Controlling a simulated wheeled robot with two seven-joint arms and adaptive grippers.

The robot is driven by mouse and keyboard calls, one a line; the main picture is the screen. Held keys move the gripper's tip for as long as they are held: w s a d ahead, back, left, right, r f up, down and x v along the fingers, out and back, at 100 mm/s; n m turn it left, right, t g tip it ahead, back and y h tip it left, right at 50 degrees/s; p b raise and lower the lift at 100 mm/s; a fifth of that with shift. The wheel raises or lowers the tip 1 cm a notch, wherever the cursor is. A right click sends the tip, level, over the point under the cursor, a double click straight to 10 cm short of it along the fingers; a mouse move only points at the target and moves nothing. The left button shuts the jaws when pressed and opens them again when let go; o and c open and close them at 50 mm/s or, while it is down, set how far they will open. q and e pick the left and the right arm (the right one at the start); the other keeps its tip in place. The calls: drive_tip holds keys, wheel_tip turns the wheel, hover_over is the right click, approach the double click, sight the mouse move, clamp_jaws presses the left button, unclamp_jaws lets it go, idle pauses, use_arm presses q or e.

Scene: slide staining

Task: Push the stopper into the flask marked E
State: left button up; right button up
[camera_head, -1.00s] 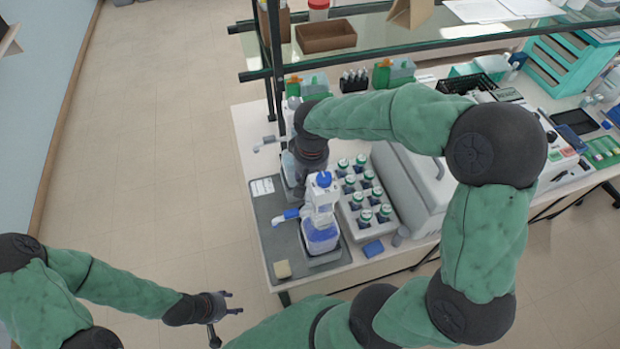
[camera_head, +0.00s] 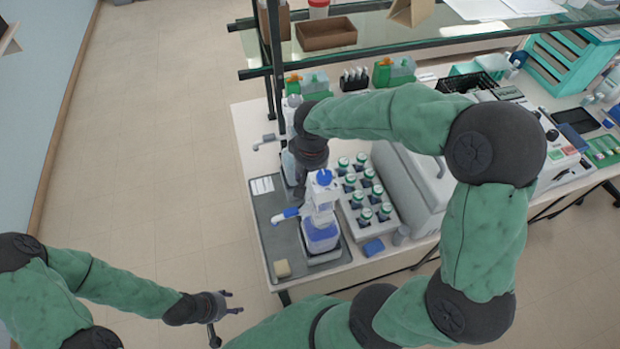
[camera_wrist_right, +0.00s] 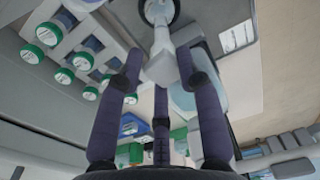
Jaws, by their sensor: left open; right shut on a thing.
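My right gripper (camera_wrist_right: 164,74) points down in the right wrist view, its dark fingers closed around a pale grey-white, bottle-top-like part (camera_wrist_right: 160,66). My left gripper (camera_head: 232,303) is open and empty, over the floor left of the table's front corner. I cannot tell which vessel is the flask marked E, and no letter is readable. I cannot make out the stopper for certain.
A blue-capped dispenser bottle (camera_head: 320,230) stands just in front of my right wrist. A rack (camera_head: 356,226) of green-capped bottles is right of it. A glass shelf (camera_head: 400,40) spans the back.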

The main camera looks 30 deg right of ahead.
idle(0.3)
drive_tip(key=o, duration=1.2)
drive_tip(key=shift+o, duration=0.2)
drive_tip(key=shift+r+p, duration=2.25)
drive_tip(key=shift+r, duration=0.8)
clamp_jaws()
